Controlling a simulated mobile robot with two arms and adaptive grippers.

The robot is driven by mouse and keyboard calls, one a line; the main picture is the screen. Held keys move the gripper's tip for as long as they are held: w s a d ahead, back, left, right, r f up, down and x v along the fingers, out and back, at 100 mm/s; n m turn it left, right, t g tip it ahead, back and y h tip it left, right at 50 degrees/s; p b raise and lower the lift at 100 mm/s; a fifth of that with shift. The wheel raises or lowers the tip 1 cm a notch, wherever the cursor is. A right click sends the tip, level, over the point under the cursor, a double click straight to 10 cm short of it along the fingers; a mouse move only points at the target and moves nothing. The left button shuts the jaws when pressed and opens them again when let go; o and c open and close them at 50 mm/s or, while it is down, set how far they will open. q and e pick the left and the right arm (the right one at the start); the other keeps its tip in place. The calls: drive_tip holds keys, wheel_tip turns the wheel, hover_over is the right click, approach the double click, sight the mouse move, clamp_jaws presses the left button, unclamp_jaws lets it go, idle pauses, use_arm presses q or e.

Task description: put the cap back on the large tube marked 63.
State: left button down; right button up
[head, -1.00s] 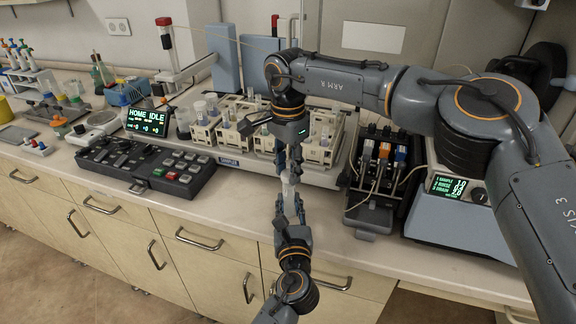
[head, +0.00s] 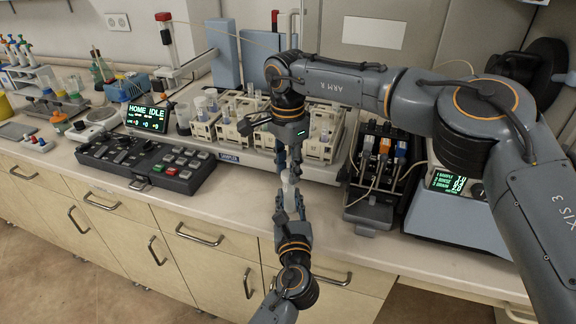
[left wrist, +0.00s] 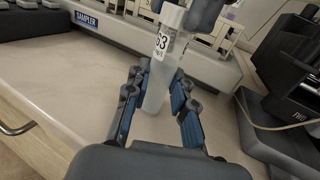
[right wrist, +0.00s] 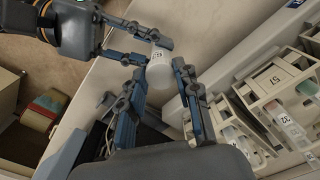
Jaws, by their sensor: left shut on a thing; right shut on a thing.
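The large tube marked 63 (left wrist: 158,88) stands roughly upright in the left wrist view, clear with a white label near its top. My left gripper (head: 290,208) is shut around its body and holds it above the bench front. A pale white cap (left wrist: 172,16) shows at the tube's top. My right gripper (right wrist: 160,76) points down from above, its fingers closed on the cap (right wrist: 160,72), in line with the tube. The cap touches or nearly touches the tube's mouth; whether it is fully seated I cannot tell. In the head view the tube (head: 289,188) is small between the grippers.
The sampler (head: 240,157) with racks of tubes stands just behind the grippers. A pump unit (head: 375,170) with cables is close on the right. A black control panel (head: 150,165) lies to the left. The bench front below the tube is clear.

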drive_tip(key=m, duration=0.5)
drive_tip(key=shift+a+m, duration=0.1)
drive_tip(key=shift+m, duration=0.3)
drive_tip(key=m, duration=0.6)
drive_tip(key=shift+w+m, duration=0.15)
drive_tip(key=shift+m, duration=0.15)
drive_tip(key=m, duration=0.7)
drive_tip(key=shift+w+m, duration=0.1)
drive_tip(key=shift+m, duration=0.2)
drive_tip(key=o, duration=0.6)
drive_tip(key=shift+o, duration=0.3)
